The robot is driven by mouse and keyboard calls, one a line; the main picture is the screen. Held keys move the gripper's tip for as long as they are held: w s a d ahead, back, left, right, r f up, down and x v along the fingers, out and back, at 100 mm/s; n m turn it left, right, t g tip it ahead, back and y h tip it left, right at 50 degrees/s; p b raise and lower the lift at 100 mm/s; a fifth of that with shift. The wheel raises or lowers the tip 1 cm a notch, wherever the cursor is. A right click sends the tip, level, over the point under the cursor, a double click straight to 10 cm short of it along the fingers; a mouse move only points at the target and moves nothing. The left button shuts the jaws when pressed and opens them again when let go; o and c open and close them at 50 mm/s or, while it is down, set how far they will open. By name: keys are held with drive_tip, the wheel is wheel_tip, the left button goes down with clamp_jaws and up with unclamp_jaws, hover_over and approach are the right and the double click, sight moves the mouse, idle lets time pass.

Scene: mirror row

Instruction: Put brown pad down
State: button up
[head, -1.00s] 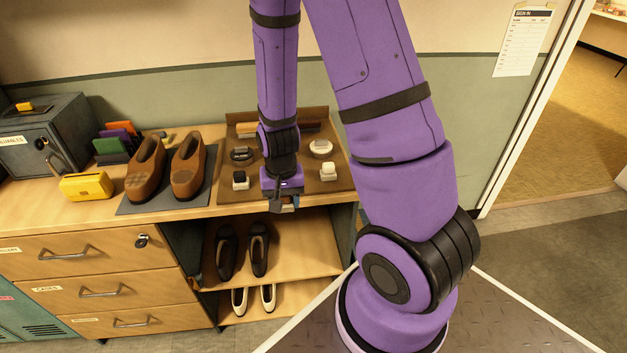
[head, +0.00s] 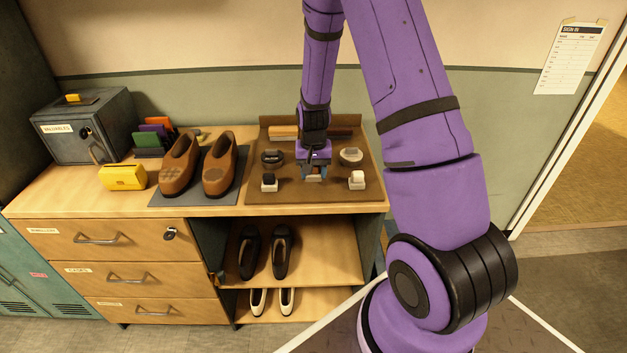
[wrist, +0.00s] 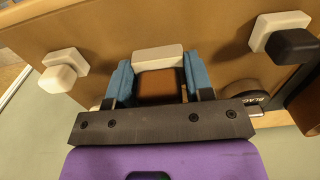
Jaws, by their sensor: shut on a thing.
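My gripper (head: 313,172) is over the front middle of the brown tray (head: 300,194) on the counter. In the wrist view its blue fingers (wrist: 160,85) are shut on the brown pad (wrist: 158,87), a small block with a brown face and a cream part (wrist: 158,57). In the head view the pad is mostly hidden by the gripper. I cannot tell whether it touches the tray. A dark-topped pad (head: 269,182) stands to the left of the gripper, and a white pad (head: 357,179) to the right.
A dark tin (head: 272,157) and a pale-topped tin (head: 351,156) flank the gripper farther back. Brushes (head: 284,132) lie along the tray's back. Brown shoes (head: 219,171) stand on a grey mat (head: 207,198) to the left, near a yellow box (head: 123,177).

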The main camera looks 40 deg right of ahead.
sight(313, 187)
drive_tip(key=shift+w+d+f, duration=0.1)
drive_tip(key=shift+f, duration=0.8)
drive_tip(key=shift+w+d+f, duration=0.1)
drive_tip(key=shift+f, duration=0.8)
drive_tip(key=shift+f, duration=0.1)
drive_tip(key=o, duration=1)
drive_tip(key=shift+c, duration=0.2)
